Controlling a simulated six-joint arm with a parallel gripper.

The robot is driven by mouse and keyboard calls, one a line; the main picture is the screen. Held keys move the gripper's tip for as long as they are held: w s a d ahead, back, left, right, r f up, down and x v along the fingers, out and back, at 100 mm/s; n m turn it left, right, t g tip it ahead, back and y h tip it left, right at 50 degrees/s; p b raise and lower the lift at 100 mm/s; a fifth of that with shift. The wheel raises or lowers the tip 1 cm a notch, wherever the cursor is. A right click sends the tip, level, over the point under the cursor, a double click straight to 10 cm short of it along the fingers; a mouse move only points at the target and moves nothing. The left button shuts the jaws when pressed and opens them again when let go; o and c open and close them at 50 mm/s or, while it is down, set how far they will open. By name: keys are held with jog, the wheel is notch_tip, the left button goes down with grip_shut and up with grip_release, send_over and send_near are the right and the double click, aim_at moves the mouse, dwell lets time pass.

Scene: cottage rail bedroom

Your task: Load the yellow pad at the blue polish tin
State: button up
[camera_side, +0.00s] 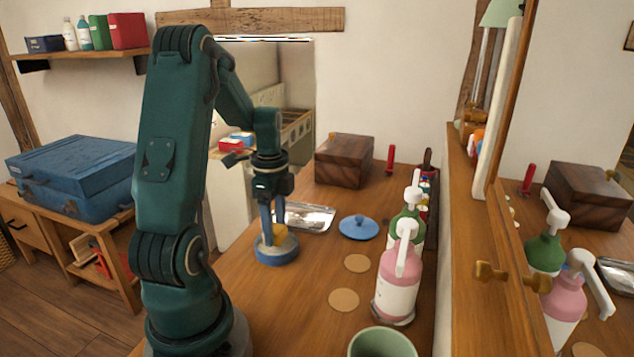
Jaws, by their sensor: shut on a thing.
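The blue polish tin (277,257) stands open on the wooden tabletop, with pale contents showing inside its rim. My gripper (273,230) points down over the tin, its blue fingers shut on the yellow pad (281,229). The pad is low, at or just above the tin's contents; I cannot tell whether it touches them. Part of the pad is hidden by the fingers. A blue lid with a knob (359,228) lies on the table to the right of the tin.
A silver tray (311,217) lies behind the tin. Two round cork coasters (344,300) lie to its right. Pink (398,285) and green (407,225) pump bottles stand by the mirror side. A green cup (382,343) is in front, and a dark wooden box (344,160) at the back.

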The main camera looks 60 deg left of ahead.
aim_at(275, 228)
jog(key=shift+r, duration=2.65)
jog(key=n, duration=0.3)
jog(key=shift+s+d+r, duration=0.15)
jog(key=shift+d, duration=0.15)
jog(key=w+d+r+n, duration=0.3)
jog(key=d+r, duration=0.1)
jog(key=d, duration=0.5)
jog(key=w+d+r+n, duration=0.2)
jog(key=w+d+r, duration=0.1)
jog(key=d, duration=0.5)
jog(key=shift+w+d+r+n, duration=0.35)
jog(key=shift+w+d+n, duration=0.05)
jog(key=shift+w, duration=0.25)
